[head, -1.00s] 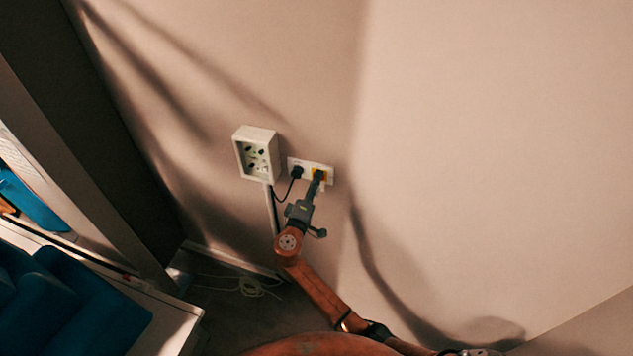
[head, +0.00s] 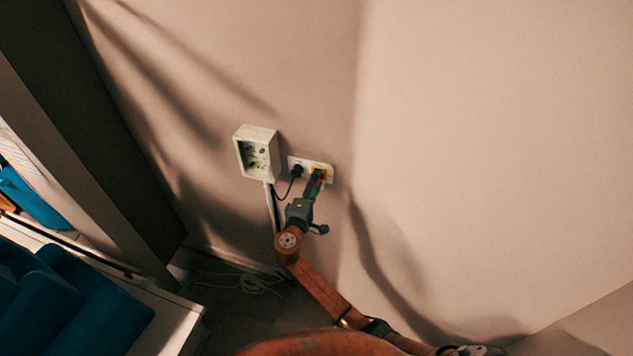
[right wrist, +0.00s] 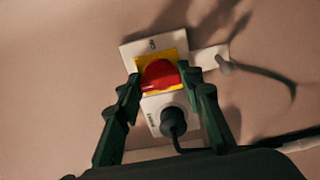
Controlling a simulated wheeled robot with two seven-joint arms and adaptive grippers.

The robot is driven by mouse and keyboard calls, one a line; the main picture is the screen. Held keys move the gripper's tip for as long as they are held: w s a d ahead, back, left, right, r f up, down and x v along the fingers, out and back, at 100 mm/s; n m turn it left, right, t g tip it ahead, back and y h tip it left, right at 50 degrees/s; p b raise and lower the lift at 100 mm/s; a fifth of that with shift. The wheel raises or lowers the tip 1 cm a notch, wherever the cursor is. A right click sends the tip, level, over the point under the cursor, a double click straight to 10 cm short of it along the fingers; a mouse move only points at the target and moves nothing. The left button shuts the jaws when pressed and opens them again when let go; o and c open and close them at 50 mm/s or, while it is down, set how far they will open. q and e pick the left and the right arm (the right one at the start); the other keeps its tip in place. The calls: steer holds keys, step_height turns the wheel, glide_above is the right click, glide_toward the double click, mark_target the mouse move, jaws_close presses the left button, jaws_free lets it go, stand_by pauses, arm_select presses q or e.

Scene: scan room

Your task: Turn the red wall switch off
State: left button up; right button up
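The red wall switch (right wrist: 160,75) is a red knob on a yellow square on a white wall plate (right wrist: 146,48). In the head view the switch (head: 322,173) is small and partly hidden by my right gripper. My right gripper (right wrist: 160,83) is open, with one dark finger on each side of the red knob. The right fingertip is very close to the knob; I cannot tell if it touches. In the head view the right gripper (head: 314,183) reaches up to the plate from below. My left gripper is not in view.
A black plug (right wrist: 173,122) with a cord sits just below the knob in the wrist view. In the head view a white wall box (head: 257,152) stands out left of the plate. A loose cable (head: 252,284) lies on the floor. The wall to the right is clear.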

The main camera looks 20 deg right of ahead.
steer(key=o, duration=0.4)
steer(key=shift+o, duration=0.2)
steer(key=v, duration=1.2)
steer(key=shift+f, duration=0.1)
